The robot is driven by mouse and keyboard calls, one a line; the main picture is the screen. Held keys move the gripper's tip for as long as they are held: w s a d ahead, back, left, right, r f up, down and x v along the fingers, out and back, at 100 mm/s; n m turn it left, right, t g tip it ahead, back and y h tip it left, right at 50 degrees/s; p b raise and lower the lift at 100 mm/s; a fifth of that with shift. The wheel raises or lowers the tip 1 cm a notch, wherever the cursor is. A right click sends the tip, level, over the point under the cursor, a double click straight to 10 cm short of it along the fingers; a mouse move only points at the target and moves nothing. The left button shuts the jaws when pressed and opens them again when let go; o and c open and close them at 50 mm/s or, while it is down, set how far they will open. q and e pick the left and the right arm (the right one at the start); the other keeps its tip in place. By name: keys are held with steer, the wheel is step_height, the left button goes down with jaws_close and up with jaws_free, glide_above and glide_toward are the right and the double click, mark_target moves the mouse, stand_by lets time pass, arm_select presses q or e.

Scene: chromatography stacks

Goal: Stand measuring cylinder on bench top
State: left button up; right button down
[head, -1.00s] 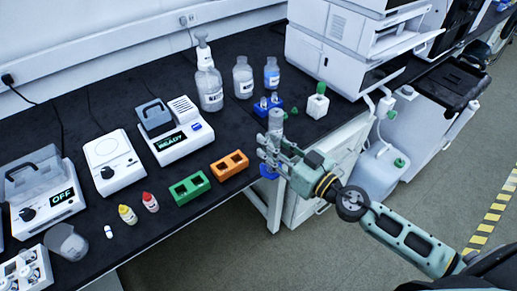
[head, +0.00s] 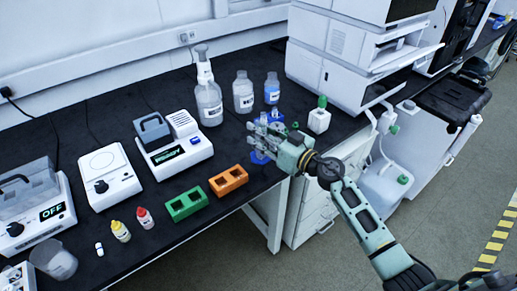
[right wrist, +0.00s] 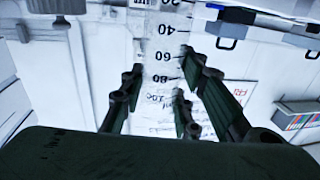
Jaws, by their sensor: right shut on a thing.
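My right gripper (head: 266,135) is over the right end of the black bench top (head: 232,145), near its front edge. It is shut on the measuring cylinder, which shows clear with printed graduations in the right wrist view (right wrist: 165,55), between the dark fingers (right wrist: 160,100). In the head view the fingers hide most of the cylinder. A blue part that looks like its foot (head: 260,157) shows just below the fingers. The cylinder looks roughly upright. I cannot tell whether the foot touches the bench. My left gripper is not in view.
An orange block (head: 228,180) and a green block (head: 187,204) lie to the left. Bottles (head: 243,92) stand behind, and a white green-capped bottle (head: 319,120) stands to the right. A blue holder (head: 277,117) is close behind the gripper. Bare bench lies left of the gripper.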

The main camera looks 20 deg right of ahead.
steer(key=shift+w+a+f, duration=0.1)
steer(key=shift+w+f, duration=0.4)
steer(key=shift+w, duration=0.3)
steer(key=shift+f+b, duration=1.35)
steer(key=shift+f, duration=0.65)
steer(key=c, duration=1.3)
jaws_free()
steer(key=shift+f, duration=0.1)
steer(key=shift+c, duration=0.2)
